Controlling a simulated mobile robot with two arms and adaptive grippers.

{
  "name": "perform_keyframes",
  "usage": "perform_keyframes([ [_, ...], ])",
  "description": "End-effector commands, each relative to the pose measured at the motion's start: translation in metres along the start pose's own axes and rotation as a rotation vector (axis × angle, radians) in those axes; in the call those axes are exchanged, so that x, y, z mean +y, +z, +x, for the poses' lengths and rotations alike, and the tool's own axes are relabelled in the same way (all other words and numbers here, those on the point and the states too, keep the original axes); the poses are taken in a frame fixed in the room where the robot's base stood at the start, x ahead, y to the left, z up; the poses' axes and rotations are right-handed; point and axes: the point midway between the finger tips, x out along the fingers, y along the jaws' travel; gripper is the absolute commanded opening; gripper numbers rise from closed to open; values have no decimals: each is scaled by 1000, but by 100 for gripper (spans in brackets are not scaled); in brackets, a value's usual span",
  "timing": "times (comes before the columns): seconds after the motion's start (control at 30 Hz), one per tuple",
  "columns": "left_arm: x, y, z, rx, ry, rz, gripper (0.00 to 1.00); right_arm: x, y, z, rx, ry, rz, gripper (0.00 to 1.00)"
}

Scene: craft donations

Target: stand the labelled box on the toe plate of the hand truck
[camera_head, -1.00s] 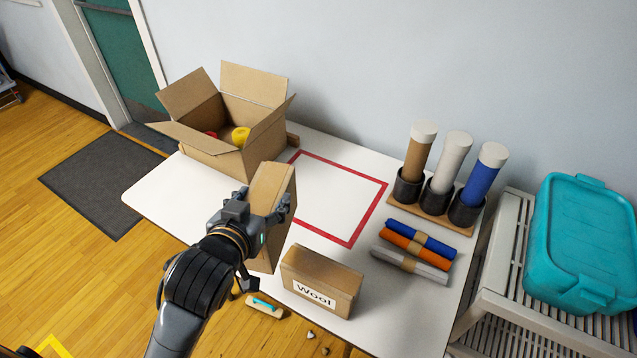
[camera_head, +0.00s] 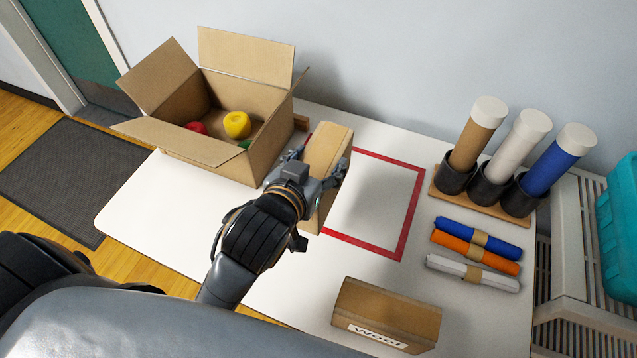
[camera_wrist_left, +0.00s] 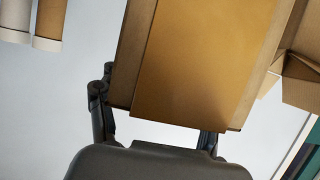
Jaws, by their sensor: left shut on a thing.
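My left gripper (camera_head: 316,168) is shut on a plain brown cardboard box (camera_head: 333,150), with one finger on each side of it. The held box is upright over the left edge of the red taped square. Whether it touches the table is hidden. The box (camera_wrist_left: 200,60) fills the middle of the left wrist view between the fingers, and no label shows on its visible faces. A second cardboard box labelled "Wool" (camera_head: 388,312) lies at the table's front edge. The hand truck and its toe plate are not in view. My right gripper is not in view.
An open carton (camera_head: 210,150) with red and yellow items stands at the back left of the white table (camera_head: 150,205). The red square (camera_head: 412,215) is mostly bare. Rolls (camera_head: 475,265) and a tube holder (camera_head: 440,192) are at right. A dark mat (camera_head: 50,180) lies on the floor.

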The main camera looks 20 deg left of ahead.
Motion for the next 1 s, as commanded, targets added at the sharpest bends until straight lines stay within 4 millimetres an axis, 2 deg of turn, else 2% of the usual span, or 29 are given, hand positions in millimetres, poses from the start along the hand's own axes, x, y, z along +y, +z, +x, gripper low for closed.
perform_keyframes([
  [0.03,-5,5,11,11,-2,2,2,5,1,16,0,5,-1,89],
  [0.07,-9,5,17,12,-4,3,2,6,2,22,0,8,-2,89],
  [0.13,-19,0,29,4,-5,7,2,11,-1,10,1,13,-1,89],
  [0.33,-47,4,75,3,-5,5,2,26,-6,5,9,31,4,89],
  [0.5,-61,27,109,1,-2,2,2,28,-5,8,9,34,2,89],
  [0.6,-67,35,121,3,-2,2,2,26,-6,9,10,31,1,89],
  [0.83,-74,46,137,2,-2,0,2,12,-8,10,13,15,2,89],
  [1.0,-73,68,146,2,-1,0,2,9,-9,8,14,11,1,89],
])
